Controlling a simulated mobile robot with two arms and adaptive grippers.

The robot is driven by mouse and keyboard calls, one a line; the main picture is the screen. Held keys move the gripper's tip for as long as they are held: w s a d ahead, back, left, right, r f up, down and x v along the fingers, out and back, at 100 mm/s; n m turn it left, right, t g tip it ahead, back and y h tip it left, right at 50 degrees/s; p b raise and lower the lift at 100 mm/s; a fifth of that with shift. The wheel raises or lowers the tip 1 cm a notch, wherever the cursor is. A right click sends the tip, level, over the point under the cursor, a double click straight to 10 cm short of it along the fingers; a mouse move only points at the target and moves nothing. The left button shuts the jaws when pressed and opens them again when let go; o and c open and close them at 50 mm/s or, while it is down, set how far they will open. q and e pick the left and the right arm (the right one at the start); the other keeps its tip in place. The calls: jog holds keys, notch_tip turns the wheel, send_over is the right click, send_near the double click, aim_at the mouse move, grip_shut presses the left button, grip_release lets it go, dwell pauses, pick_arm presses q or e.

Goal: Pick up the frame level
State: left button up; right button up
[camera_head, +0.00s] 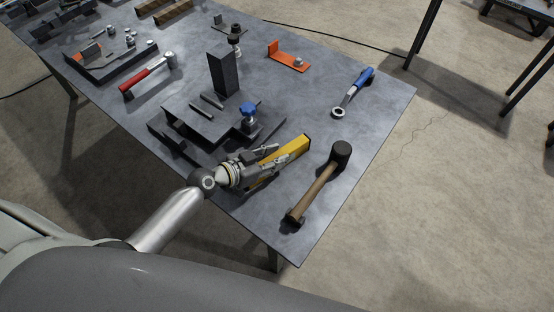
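The frame level is a yellow bar (298,145) lying near the table's front edge. My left gripper (281,153) reaches over it from the left and hides much of its middle and near end. The gripper's two fingers are spread apart. One finger overlaps the yellow bar in the picture and the other lies to its left. I cannot tell whether either finger touches it. My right gripper is not in view.
A hammer (318,188) lies right of the level. A dark metal fixture with a blue knob (248,109) stands just behind my gripper. A blue-handled wrench (353,93), an orange bracket (288,58) and a red-handled ratchet (147,76) lie farther back.

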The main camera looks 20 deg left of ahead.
pick_arm(q)
grip_shut()
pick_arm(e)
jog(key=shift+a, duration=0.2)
pick_arm(q)
jog(key=shift+r, duration=0.1)
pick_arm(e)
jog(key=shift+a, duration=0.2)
